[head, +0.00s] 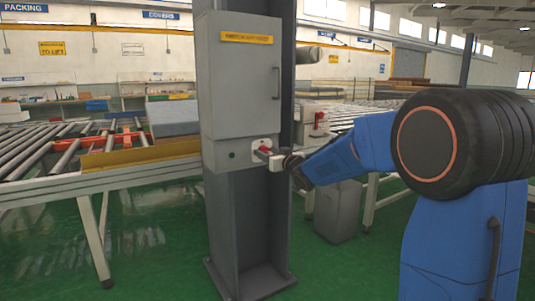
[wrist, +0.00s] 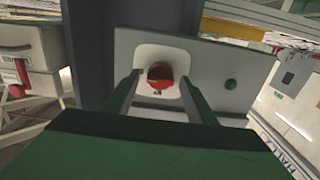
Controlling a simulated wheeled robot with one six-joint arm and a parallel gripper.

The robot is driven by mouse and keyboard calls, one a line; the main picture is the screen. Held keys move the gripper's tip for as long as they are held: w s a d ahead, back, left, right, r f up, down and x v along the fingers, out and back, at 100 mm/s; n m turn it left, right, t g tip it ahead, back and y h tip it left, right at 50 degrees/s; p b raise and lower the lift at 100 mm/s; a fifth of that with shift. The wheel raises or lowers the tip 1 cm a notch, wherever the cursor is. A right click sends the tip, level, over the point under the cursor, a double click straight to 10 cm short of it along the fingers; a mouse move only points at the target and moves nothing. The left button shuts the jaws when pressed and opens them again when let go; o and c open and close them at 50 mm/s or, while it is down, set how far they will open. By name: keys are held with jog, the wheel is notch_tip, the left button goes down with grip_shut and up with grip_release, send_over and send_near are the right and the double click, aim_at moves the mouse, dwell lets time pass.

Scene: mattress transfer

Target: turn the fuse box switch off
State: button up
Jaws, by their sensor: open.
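The grey fuse box (head: 240,80) is mounted on a dark steel column, with a yellow label at its top and a handle on its door. Its red switch (head: 264,150) sits on a pale plate at the box's lower right. In the wrist view the red switch (wrist: 160,78) shows on its white plate (wrist: 147,58), between my fingers. My gripper (head: 274,160) is open, with one finger on each side of the switch. I cannot tell whether the fingers touch it. In the wrist view my gripper (wrist: 160,82) points straight at the plate.
The steel column (head: 245,230) stands on the green floor. A roller conveyor (head: 60,150) with a grey mattress (head: 173,118) is on the left. Another conveyor and a grey box with a red switch (head: 320,118) stand behind on the right.

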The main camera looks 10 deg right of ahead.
jog(key=shift+w, duration=0.1)
jog(key=c, duration=1)
jog(key=shift+c, duration=0.2)
jog(key=shift+n, duration=0.4)
jog(key=n, duration=0.4)
jog(key=shift+a, duration=0.15)
jog(key=n, duration=0.9)
jog(key=shift+a+f, duration=0.1)
jog(key=n, duration=0.4)
jog(key=shift+f, duration=0.15)
